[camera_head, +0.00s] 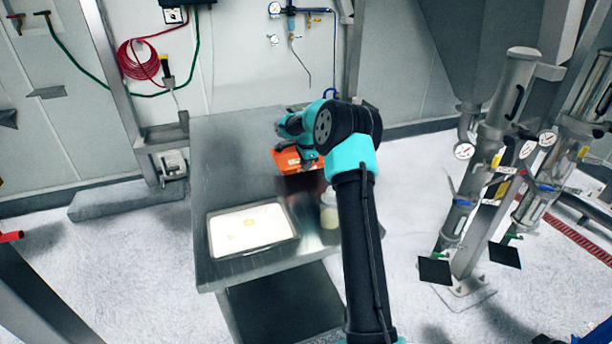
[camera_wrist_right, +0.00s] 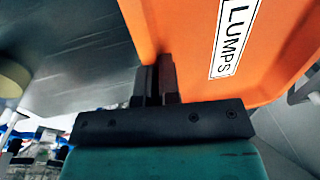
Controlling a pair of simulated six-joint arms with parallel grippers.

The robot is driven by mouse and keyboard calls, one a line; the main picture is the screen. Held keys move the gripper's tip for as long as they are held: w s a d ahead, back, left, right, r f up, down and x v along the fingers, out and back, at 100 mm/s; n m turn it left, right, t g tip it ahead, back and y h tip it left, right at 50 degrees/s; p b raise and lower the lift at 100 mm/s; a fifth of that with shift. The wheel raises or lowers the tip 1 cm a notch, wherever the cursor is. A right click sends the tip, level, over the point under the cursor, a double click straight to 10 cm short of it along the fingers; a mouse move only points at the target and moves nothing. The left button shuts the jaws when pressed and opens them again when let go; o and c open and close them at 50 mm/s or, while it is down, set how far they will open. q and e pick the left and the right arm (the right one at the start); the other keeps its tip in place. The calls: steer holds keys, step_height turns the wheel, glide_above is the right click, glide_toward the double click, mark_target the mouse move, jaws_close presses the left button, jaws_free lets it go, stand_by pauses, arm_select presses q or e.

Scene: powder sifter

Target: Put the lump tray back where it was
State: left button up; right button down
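The orange lump tray (camera_head: 285,160) is at the far right part of the steel table (camera_head: 225,165), partly hidden behind my right arm. In the right wrist view the tray (camera_wrist_right: 185,25) fills the upper right, with a white "LUMPS" label on it. My right gripper (camera_wrist_right: 154,75) has its fingers close together at the tray's edge, shut on its wall. In the head view the right gripper (camera_head: 308,160) is over the tray's right side. I cannot tell whether the tray rests on the table or is slightly raised. My left gripper is not in view.
A shallow metal tray (camera_head: 256,249) with a white lining and small yellowish bits sits at the table's front. A jar of pale material (camera_head: 329,214) stands to its right, near my right arm. The table's left and back left are bare. Steel pipework with gauges (camera_head: 500,130) stands right.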

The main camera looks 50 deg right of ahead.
mark_target(306, 182)
steer(key=shift+f, duration=2.35)
steer(key=shift+f, duration=0.1)
steer(key=c, duration=1.3)
jaws_free()
steer(key=shift+c, duration=0.2)
step_height(306, 182, up, 12)
steer(key=s, duration=0.1)
steer(key=shift+a, duration=0.35)
steer(key=shift+s, duration=0.1)
